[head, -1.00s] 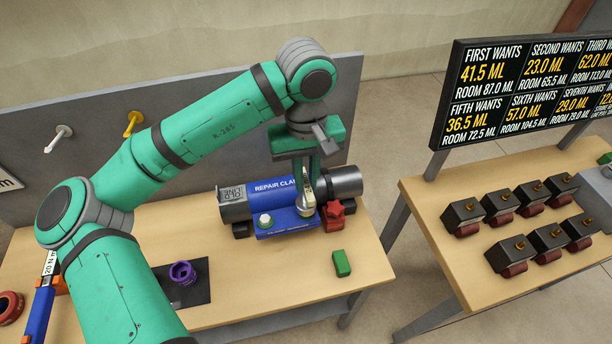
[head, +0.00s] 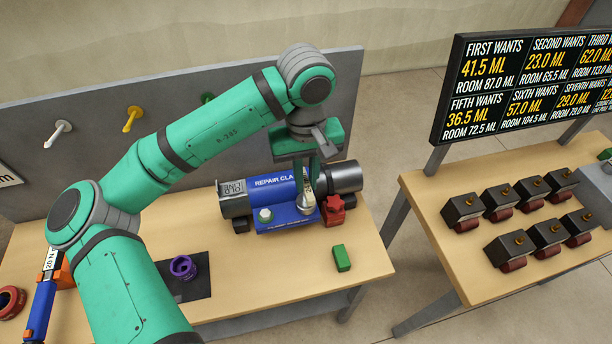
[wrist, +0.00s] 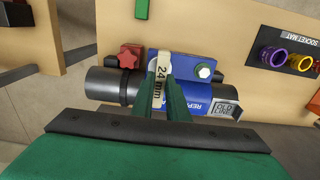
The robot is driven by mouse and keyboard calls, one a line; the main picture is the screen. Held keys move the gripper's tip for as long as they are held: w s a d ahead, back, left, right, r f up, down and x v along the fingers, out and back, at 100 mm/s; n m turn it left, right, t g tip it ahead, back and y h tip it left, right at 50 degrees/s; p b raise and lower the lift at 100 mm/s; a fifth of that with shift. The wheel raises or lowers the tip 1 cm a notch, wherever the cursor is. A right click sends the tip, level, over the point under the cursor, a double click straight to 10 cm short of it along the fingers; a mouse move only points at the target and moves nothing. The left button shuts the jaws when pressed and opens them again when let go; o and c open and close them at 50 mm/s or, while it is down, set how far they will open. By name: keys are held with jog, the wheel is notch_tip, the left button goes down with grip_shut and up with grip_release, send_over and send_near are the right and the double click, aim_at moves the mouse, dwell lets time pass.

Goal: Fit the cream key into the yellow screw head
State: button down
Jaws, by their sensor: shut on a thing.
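My gripper (head: 309,178) is shut on the cream key (wrist: 160,82), which is marked "24 mm" in the wrist view. The key also shows between the fingers in the head view (head: 308,186). It is over the blue saddle of the repair clamp (head: 283,222), between a pale bolt head (head: 265,215) and a red star knob (head: 334,208). The key's rounded end is low at the blue face; I cannot tell whether it is seated on a screw. No yellow screw head shows on the clamp; the key and fingers cover that spot.
A grey pipe (head: 345,177) runs through the clamp. A green block (head: 341,257) lies in front. A purple ring socket (head: 183,268) stands on a dark mat at left. A yellow peg-like piece (head: 133,117) is on the back panel. Another table (head: 425,200) stands at right.

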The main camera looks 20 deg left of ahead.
jog(key=shift+f, duration=0.2)
jog(key=c, duration=1.6)
grip_release()
jog(key=shift+c, duration=0.2)
jog(key=shift+r, duration=0.1)
jog(key=shift+r, duration=2.45)
notch_tip(320, 180, up, 11)
jog(key=shift+f, duration=0.15)
